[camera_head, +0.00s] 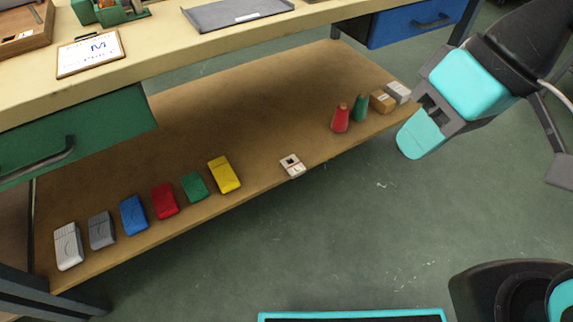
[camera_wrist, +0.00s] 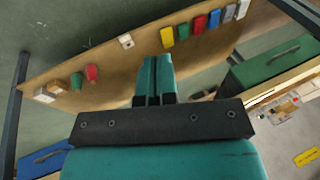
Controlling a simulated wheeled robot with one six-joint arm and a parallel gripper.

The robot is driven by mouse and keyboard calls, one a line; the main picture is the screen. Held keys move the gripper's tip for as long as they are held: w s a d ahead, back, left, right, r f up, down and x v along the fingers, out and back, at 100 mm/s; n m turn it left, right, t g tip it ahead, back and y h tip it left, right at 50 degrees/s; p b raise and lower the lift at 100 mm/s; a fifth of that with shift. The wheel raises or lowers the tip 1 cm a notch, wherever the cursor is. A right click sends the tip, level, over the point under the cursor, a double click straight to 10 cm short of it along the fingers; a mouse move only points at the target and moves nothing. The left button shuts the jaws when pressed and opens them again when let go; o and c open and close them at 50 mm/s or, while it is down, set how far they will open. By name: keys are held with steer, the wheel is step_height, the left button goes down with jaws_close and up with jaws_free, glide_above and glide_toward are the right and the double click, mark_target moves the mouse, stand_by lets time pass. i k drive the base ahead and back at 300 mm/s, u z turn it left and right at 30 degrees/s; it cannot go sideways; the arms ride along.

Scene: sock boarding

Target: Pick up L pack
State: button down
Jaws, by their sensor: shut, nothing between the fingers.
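Several flat packs stand in a row on the lower wooden shelf: white (camera_head: 68,246), grey (camera_head: 101,230), blue (camera_head: 133,215), red (camera_head: 164,200), green (camera_head: 194,186) and yellow (camera_head: 224,174). No L marking is readable on any of them, so I cannot tell which is the L pack. A small white item (camera_head: 292,165) with dark marks lies apart from the row; it also shows in the wrist view (camera_wrist: 126,41). My gripper (camera_head: 412,146) is off the shelf's right end, above the floor, far from the packs. In the wrist view its fingers (camera_wrist: 155,63) are together and empty.
A red cone (camera_head: 341,119), a green cone (camera_head: 360,108) and small boxes (camera_head: 383,101) stand at the shelf's right end. The tabletop (camera_head: 160,55) overhangs the shelf, with green (camera_head: 75,145) and blue (camera_head: 415,22) drawers. A board marked M (camera_head: 90,54) lies on top.

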mark_target(295, 170)
steer(key=u, duration=0.85)
steer(key=k, duration=1.15)
steer(key=u, duration=1.1)
steer(key=i, duration=1.2)
steer(key=z, duration=1.25)
steer(key=i, duration=0.7)
steer(key=z, duration=0.85)
